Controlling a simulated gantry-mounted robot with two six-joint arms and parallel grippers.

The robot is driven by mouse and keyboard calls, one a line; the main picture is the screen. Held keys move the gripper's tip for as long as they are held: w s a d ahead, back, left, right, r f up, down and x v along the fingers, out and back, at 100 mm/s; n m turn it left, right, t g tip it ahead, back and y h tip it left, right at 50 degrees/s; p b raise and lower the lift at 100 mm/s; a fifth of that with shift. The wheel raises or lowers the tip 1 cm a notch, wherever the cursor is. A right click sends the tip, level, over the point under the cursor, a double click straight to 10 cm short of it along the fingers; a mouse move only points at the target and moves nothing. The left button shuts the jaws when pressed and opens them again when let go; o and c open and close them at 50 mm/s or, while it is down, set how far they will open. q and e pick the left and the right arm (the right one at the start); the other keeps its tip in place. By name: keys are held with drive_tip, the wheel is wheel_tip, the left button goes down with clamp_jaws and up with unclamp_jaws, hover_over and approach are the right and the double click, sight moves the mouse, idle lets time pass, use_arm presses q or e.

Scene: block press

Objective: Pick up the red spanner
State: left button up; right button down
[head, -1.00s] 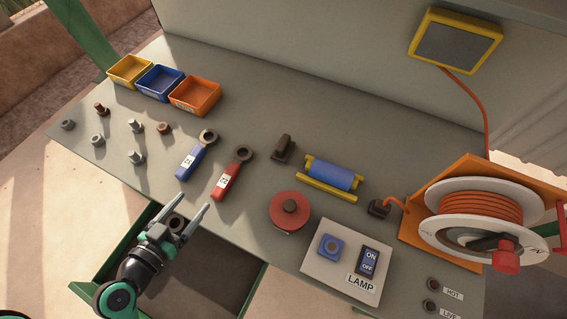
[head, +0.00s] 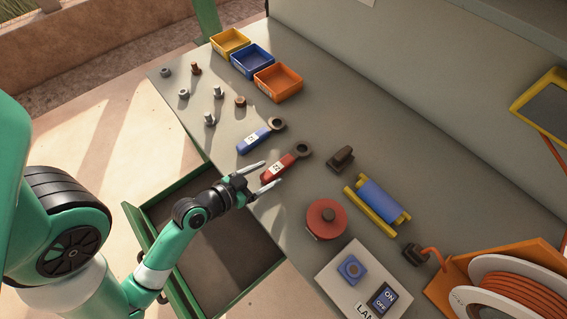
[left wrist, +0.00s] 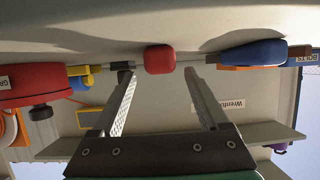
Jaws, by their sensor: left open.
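The red spanner (head: 291,159) lies on the grey bench top, its dark ring end pointing away and its red, labelled handle toward the bench's front edge. My left gripper (head: 273,173) is open and empty, with its fingertips close to the handle end. In the left wrist view the red handle end (left wrist: 159,59) shows between the two open fingers (left wrist: 160,72), seemingly just past their tips. I cannot tell whether the tips reach around it. A blue spanner (head: 254,140) lies beside the red one, to its left. My right gripper is not in view.
A red disc (head: 321,229) and a dark block (head: 341,157) sit right of the red spanner. Several bolts and nuts and three bins (head: 297,95) are farther left. An open green drawer (head: 152,211) lies below my left arm. The bench behind the spanners is clear.

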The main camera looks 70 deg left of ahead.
sight(274, 170)
use_arm(q)
drive_tip(key=b+x, duration=0.1)
drive_tip(key=x, duration=0.4)
drive_tip(key=shift+w+a, duration=0.1)
drive_tip(key=shift+a, duration=0.1)
clamp_jaws()
